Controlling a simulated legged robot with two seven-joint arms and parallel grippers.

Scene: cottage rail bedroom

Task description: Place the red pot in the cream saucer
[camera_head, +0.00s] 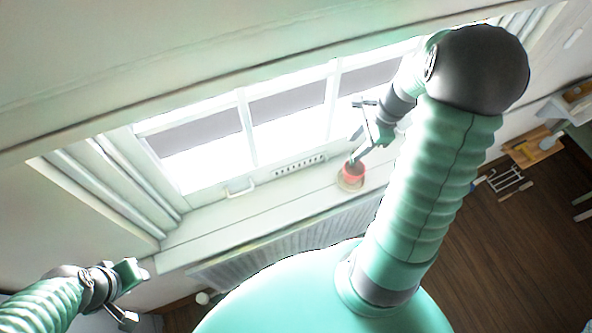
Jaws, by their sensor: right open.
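The small red pot (354,170) is upright on the window sill. The cream saucer (347,185) shows directly beneath it, with its rim visible at the pot's front and left. The pot appears to stand in the saucer, but the contact is too small to see clearly. My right gripper (360,132) is open above the sill; its lower finger reaches the pot's top edge, and I cannot tell whether they touch. My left gripper (136,292) is open and empty at the lower left, far from the pot.
The bright window (250,130) stands behind the sill (215,220), which is clear left of the saucer. A radiator (270,248) is below.

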